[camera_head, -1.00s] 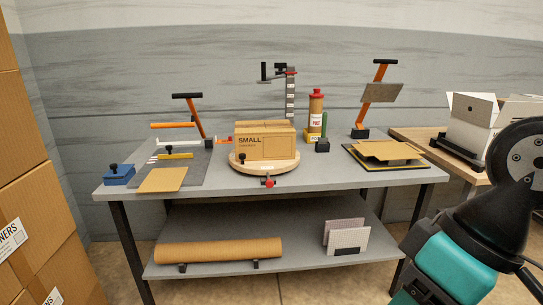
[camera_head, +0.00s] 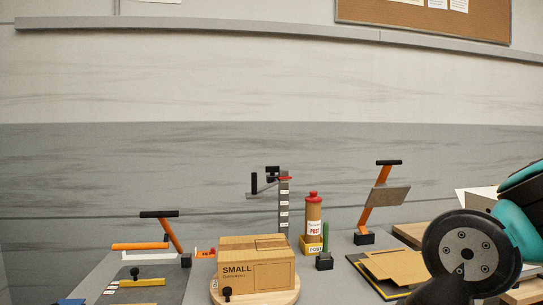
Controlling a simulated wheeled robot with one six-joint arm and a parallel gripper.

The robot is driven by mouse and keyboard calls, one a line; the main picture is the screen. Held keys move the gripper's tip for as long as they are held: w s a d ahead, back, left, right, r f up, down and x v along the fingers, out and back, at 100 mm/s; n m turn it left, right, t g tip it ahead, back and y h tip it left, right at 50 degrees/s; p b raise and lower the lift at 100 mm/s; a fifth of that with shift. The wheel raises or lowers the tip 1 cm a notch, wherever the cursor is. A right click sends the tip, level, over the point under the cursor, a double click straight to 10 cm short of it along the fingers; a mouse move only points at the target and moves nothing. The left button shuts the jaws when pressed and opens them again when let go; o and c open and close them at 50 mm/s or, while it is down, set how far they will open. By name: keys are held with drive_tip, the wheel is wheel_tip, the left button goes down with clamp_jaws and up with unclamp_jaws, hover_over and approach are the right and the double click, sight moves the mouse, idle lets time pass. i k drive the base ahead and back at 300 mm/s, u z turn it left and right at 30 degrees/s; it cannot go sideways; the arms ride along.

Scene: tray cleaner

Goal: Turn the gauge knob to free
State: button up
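A grey upright post (camera_head: 284,213) with several white labels stands behind the cardboard box. Near its top are a black bracket (camera_head: 264,182) and a small red part. On the dark mat at the left, a yellow bar (camera_head: 142,282) has a black knob (camera_head: 135,272) beside it. Another small black knob (camera_head: 227,293) stands at the front of the round wooden turntable (camera_head: 283,298). I cannot tell which of these is the gauge knob, nor its setting. My arm shows at the right; my gripper is not in view.
The cardboard box (camera_head: 257,272) marked SMALL sits on the turntable. A brown bottle (camera_head: 313,218) with a red cap and a green stick stand right of the post. Orange-handled levers (camera_head: 170,232) rise at the left and right (camera_head: 375,208). Flat cardboard (camera_head: 395,266) lies right.

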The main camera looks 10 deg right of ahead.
sight(272, 170)
drive_tip(key=u, duration=0.5)
drive_tip(key=i, duration=1.9)
